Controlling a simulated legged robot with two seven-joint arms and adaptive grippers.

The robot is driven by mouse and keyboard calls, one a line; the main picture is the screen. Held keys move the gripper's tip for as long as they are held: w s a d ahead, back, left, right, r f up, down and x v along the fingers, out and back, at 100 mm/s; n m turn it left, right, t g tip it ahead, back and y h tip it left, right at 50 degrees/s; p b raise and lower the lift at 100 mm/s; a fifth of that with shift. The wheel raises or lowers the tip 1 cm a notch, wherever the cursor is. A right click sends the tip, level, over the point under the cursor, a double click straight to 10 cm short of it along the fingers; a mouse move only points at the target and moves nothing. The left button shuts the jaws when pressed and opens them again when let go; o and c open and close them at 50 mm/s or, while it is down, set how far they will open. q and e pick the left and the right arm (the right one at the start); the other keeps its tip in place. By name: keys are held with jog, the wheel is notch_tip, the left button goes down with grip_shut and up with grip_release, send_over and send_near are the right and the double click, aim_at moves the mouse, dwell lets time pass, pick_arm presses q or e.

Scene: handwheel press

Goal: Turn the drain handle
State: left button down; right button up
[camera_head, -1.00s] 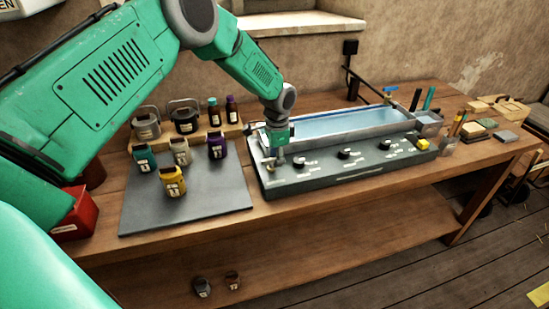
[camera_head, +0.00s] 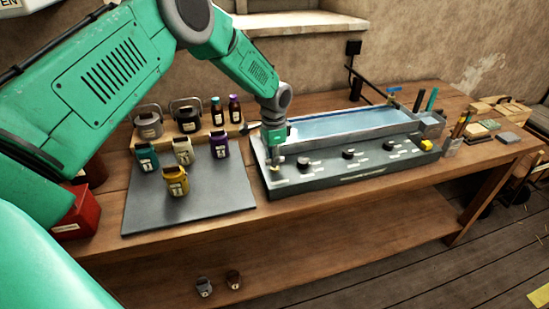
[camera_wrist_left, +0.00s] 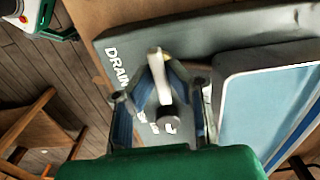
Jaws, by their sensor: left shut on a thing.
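The drain handle (camera_wrist_left: 157,68) is a pale lever with a round grey end, and the white word DRAIN (camera_wrist_left: 117,66) is printed beside it on the dark panel. In the wrist view, the fingers of my left gripper (camera_wrist_left: 164,112) are on either side of the handle, shut on it. In the head view, my left gripper (camera_head: 275,166) points down at the left end of the grey control panel (camera_head: 345,176). There the gripper mostly hides the handle. My right gripper is in neither view.
A grey mat (camera_head: 215,198) with small labelled pots is at the left, beside a red box (camera_head: 77,215).

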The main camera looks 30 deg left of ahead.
pick_arm(q)
jog(key=shift+w+a+n, duration=0.15)
jog(key=shift+w+n, duration=0.05)
jog(key=shift+n, duration=0.1)
jog(key=n, duration=0.3)
jog(key=shift+w+d+r, duration=0.1)
jog(key=shift+d+r, duration=0.1)
jog(key=shift+d, duration=0.1)
jog(key=n, duration=0.2)
jog(key=shift+a+n+b, duration=0.1)
jog(key=shift+n+b, duration=0.25)
jog(key=shift+n, duration=0.05)
jog(key=n, duration=0.2)
jog(key=shift+w+n, duration=0.15)
jog(key=shift+n, duration=0.25)
jog(key=n, duration=0.4)
jog(key=shift+r, duration=0.1)
jog(key=shift+n, duration=2.2)
jog(key=shift+b, duration=0.3)
